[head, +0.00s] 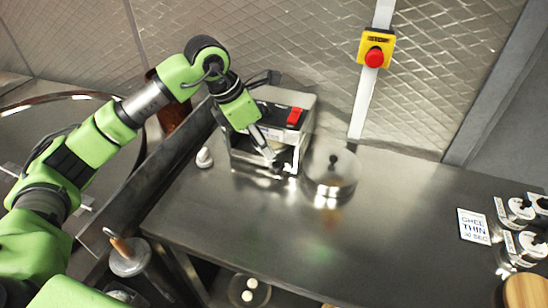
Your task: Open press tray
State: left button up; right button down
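The press (286,115) is a small metal box with a red switch on top, standing on the steel counter against the back wall. My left gripper (270,158) is at the front of the press, pointing down, with its fingers at the lower front edge where the tray would be. The fingers and the tray front are small and overlap, so I cannot tell whether the gripper is open or shut, or touching. The tray itself cannot be made out clearly. My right gripper is not in view.
A round clear-lidded dish (330,178) stands just right of the press. A small white object (204,158) is to its left. A white sign (474,226) and metal gadgets (522,240) lie at the far right. The middle of the counter (370,230) is clear.

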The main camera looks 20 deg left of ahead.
aim_at(276, 164)
pick_arm(q)
jog(key=p+x, duration=0.1)
jog(key=x, duration=0.7)
jog(key=shift+w+f+p, duration=0.1)
jog(key=shift+f+p, duration=0.1)
jog(key=shift+p, duration=0.15)
jog(key=shift+c, duration=0.4)
grip_shut()
